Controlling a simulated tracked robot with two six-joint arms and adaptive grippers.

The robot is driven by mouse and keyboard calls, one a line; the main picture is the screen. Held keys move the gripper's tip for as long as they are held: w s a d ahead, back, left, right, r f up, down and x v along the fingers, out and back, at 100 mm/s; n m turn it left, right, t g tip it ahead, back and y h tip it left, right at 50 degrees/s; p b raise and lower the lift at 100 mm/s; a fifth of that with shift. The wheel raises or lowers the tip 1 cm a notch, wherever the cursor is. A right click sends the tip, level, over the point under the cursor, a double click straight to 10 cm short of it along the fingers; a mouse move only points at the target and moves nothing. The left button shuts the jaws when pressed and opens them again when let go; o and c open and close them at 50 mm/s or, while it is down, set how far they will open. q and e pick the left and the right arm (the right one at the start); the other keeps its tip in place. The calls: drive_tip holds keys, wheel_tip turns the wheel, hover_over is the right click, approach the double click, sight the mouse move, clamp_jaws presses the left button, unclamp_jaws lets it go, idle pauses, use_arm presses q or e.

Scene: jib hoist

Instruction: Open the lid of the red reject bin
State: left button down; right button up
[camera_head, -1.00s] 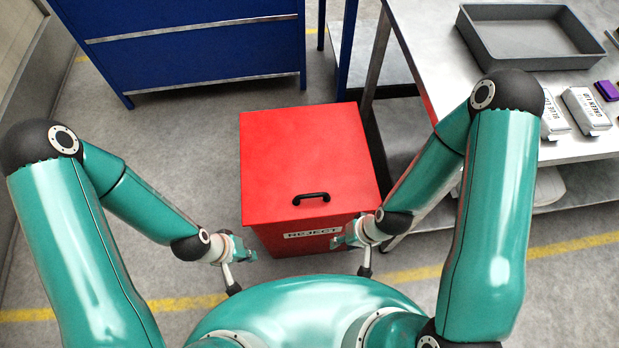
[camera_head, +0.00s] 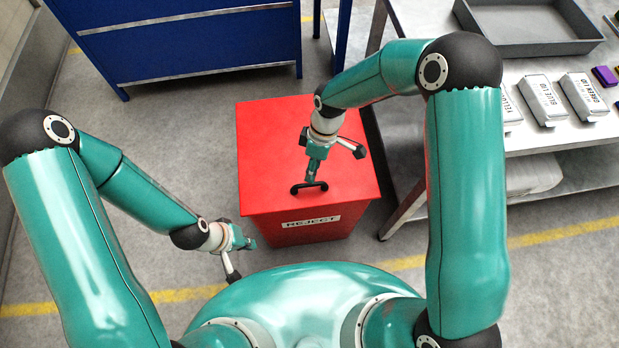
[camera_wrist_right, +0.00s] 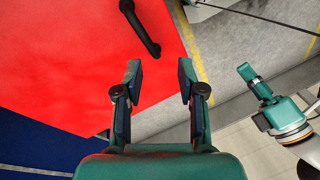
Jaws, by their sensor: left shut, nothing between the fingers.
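The red reject bin (camera_head: 290,230) stands on the floor in front of me, with a white REJECT label on its front. Its flat red lid (camera_head: 265,150) is down. A black bar handle (camera_head: 309,187) sits near the lid's front edge. My right gripper (camera_head: 312,176) is over the lid, just behind the handle in the head view. In the right wrist view its two fingers (camera_wrist_right: 160,72) are apart and empty, and the handle (camera_wrist_right: 142,30) lies ahead of them, not between them. My left gripper (camera_head: 248,242) is shut and empty, low beside the bin's front left corner.
A blue cabinet (camera_head: 190,45) stands behind the bin at the left. A metal table (camera_head: 530,70) to the right holds a grey tray (camera_head: 530,25) and several boxes. Grey floor is clear to the bin's left.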

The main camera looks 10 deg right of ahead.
drive_tip(key=w+a+r+n+h, duration=0.1)
drive_tip(key=w+r+n+h, duration=0.1)
drive_tip(key=w+r+n, duration=0.45)
drive_tip(key=shift+m, duration=0.75)
drive_tip(key=s+f, duration=0.2)
drive_tip(key=f, duration=0.3)
drive_tip(key=s+f+p, duration=0.1)
drive_tip(key=s+f, duration=0.1)
drive_tip(key=f, duration=0.3)
drive_tip(key=s+f, duration=0.1)
drive_tip(key=f, duration=0.4)
drive_tip(key=shift+s+f, duration=0.1)
drive_tip(key=shift+s, duration=0.3)
clamp_jaws()
